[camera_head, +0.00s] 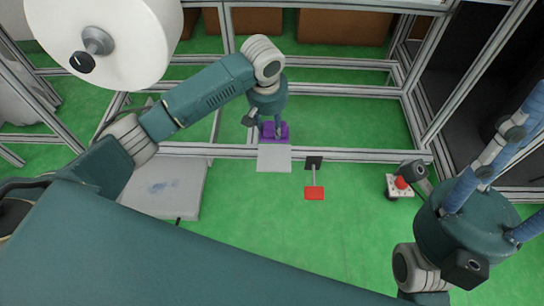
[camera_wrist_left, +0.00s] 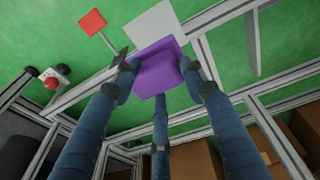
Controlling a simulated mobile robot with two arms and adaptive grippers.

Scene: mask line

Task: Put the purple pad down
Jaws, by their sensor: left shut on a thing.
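The purple pad (camera_head: 284,133) is in the grip of my left gripper (camera_head: 266,123), just behind the pale grey plate (camera_head: 274,160) in the head view. In the left wrist view the purple pad (camera_wrist_left: 157,72) sits between the blue fingers of my left gripper (camera_wrist_left: 160,84), which are shut on it. There it overlaps the near edge of the pale plate (camera_wrist_left: 152,27); I cannot tell whether they touch. My right gripper (camera_head: 500,175) is at the right edge of the head view, its blue fingers partly cut off, and no object shows in it.
A metal frame bar (camera_head: 350,155) runs across beside the plate. A red square plate (camera_head: 314,193) on a thin stem stands right of it. A red button box (camera_head: 399,186) is further right. A large white roll (camera_head: 130,40) is upper left. Green floor lies around.

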